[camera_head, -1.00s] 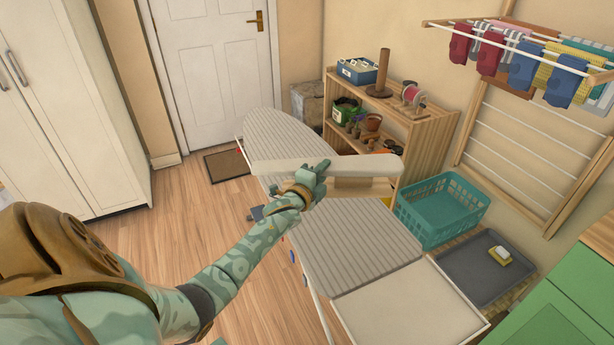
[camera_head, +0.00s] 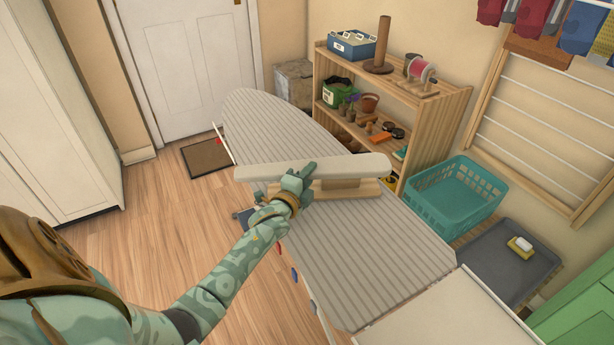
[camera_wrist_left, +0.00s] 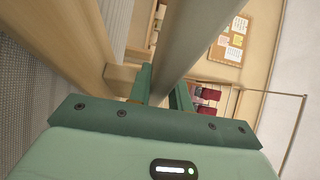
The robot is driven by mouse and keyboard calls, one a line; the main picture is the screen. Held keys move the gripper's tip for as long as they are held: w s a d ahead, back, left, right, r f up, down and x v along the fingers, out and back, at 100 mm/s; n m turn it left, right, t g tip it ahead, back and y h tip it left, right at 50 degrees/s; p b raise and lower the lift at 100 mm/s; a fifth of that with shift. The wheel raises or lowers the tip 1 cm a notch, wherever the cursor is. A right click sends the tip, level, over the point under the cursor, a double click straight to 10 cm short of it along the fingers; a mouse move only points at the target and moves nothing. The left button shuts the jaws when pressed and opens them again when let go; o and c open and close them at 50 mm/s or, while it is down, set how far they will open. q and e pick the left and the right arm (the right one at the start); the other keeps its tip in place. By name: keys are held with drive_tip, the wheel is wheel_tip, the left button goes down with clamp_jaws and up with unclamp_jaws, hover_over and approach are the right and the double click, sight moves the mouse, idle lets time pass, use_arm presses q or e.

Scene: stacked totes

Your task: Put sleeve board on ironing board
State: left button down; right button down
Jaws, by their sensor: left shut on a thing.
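The sleeve board (camera_head: 350,166) has a pale padded top and a wooden base. In the head view it lies crosswise over the middle of the striped ironing board (camera_head: 370,245). My left gripper (camera_head: 298,182) is shut on the sleeve board near its left part. In the left wrist view the green fingers (camera_wrist_left: 165,88) grip the padded top (camera_wrist_left: 205,40), with the wooden base (camera_wrist_left: 70,40) beside it. The base appears at or very near the ironing board's surface; contact cannot be told for sure. My right gripper is out of view.
A wooden shelf (camera_head: 455,115) with pots and spools stands behind the ironing board. A teal basket (camera_head: 450,205) and a grey tray (camera_head: 500,260) are on the right. A white panel (camera_head: 440,315) adjoins the board's near end. Floor at left is clear.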

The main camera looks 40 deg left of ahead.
use_arm(q)
drive_tip(key=shift+d+r, duration=0.15)
drive_tip(key=shift+r, duration=0.05)
drive_tip(key=shift+f, duration=0.1)
drive_tip(key=c, duration=1.6)
unclamp_jaws()
drive_tip(key=shift+f, duration=0.2)
drive_tip(key=o, duration=0.3)
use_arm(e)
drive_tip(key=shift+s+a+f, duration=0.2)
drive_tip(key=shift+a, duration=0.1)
use_arm(q)
drive_tip(key=shift+r, duration=0.15)
